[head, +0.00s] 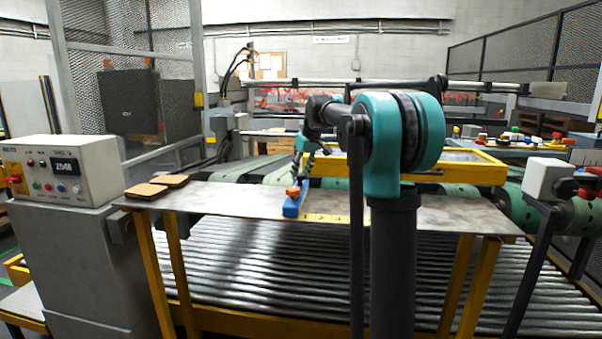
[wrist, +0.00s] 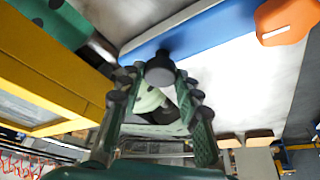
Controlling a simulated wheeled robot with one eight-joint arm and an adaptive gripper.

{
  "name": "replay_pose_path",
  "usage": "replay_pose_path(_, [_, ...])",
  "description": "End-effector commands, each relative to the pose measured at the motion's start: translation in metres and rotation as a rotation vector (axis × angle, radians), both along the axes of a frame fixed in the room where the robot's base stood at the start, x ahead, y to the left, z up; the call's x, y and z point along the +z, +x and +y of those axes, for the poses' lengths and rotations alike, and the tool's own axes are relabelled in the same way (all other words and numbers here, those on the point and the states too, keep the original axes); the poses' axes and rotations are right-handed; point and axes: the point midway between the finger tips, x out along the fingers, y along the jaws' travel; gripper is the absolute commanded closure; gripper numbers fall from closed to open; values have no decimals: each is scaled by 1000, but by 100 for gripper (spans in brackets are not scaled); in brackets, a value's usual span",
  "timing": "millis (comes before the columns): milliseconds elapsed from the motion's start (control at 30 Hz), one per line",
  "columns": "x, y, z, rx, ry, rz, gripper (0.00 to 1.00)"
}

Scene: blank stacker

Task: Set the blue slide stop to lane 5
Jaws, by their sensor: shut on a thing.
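The blue slide stop (head: 296,204) is a blue bar across the grey metal plate (head: 245,197), at the left end of the yellow number strip (head: 325,218). Marks like 1, 2 and 3 show on the strip just right of the bar; my arm hides the strip further right. My gripper (head: 304,171) is above the bar's far part. In the wrist view my gripper (wrist: 160,78) is closed around a dark round knob (wrist: 160,70) against the blue bar (wrist: 195,32). The orange block (wrist: 285,20) is beyond the fingers.
Brown pads (head: 158,187) lie on the plate's left end. A white control box (head: 60,170) stands at left. A yellow frame (head: 470,166) is behind the plate, and rollers (head: 270,265) run below. The plate right of my arm looks bare.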

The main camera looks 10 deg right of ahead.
Motion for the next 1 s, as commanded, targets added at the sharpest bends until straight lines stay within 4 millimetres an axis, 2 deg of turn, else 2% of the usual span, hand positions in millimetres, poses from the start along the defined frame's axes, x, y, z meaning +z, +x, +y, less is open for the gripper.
replay_pose_path(233, [0, -1, -4, -1, 0, 0, 100])
replay_pose_path(367, [0, -6, -19, -4, 1, 0, 100])
replay_pose_path(467, [0, -13, -39, -5, 0, 1, 100])
replay_pose_path(800, [0, -41, -128, -6, 0, 1, 100])
replay_pose_path(1000, [0, -54, -167, -4, 0, 0, 100])
